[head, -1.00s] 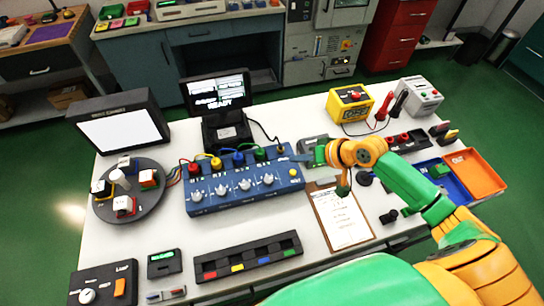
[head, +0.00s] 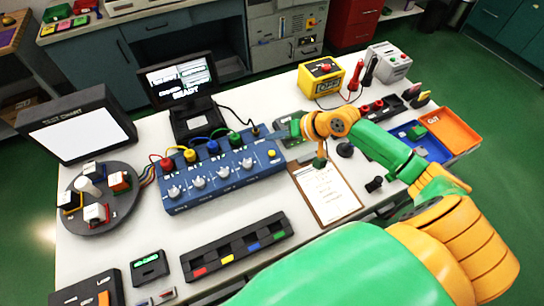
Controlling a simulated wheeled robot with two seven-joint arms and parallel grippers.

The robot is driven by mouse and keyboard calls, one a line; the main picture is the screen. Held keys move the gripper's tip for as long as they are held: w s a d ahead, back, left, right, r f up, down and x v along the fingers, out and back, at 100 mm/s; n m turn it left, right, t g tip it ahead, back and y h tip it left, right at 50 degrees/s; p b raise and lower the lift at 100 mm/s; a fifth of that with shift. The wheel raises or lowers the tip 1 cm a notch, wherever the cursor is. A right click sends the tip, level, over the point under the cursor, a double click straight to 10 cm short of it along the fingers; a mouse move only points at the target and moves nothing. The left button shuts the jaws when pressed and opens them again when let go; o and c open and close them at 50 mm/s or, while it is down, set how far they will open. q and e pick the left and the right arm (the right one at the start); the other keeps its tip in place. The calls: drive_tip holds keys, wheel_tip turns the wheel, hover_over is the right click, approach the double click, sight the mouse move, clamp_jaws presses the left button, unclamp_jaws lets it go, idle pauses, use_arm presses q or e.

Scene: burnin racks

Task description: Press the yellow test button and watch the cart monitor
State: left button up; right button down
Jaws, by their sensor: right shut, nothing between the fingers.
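A blue test box (head: 222,178) with knobs and coloured plugs stands mid-table. The yellow button (head: 272,153) is at the right end of its top. My right gripper (head: 277,135) is shut and empty, with its grey fingers pointing left near the box's back right corner. The fingers look just behind the button, and I cannot tell their height above the box. The monitor (head: 183,82) behind the box is lit and reads READY, with smaller lines above it. My left gripper is not in view.
A clipboard (head: 327,193) lies under my right arm. A yellow box (head: 320,77) with a red button, red and black probes (head: 367,71) and an orange tray (head: 450,130) are at the right. A round turntable (head: 115,207) and a white-screened panel (head: 78,128) are at the left.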

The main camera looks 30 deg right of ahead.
drive_tip(key=b, duration=0.3)
hover_over(272, 153)
drive_tip(key=s, duration=0.1)
drive_tip(key=f, duration=0.4)
drive_tip(key=shift+d, duration=0.25)
drive_tip(key=shift+w+f, duration=0.1)
drive_tip(key=shift+f, duration=0.4)
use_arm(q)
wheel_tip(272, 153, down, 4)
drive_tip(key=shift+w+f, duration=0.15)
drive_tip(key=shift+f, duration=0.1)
use_arm(e)
drive_tip(key=shift+r, duration=0.1)
drive_tip(key=shift+f, duration=0.45)
use_arm(q)
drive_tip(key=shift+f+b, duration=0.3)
drive_tip(key=shift+b, duration=0.15)
use_arm(e)
drive_tip(key=shift+f, duration=0.5)
idle(0.4)
use_arm(q)
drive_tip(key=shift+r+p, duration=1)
drive_tip(key=shift+p, duration=0.05)
use_arm(e)
drive_tip(key=shift+r, duration=0.9)
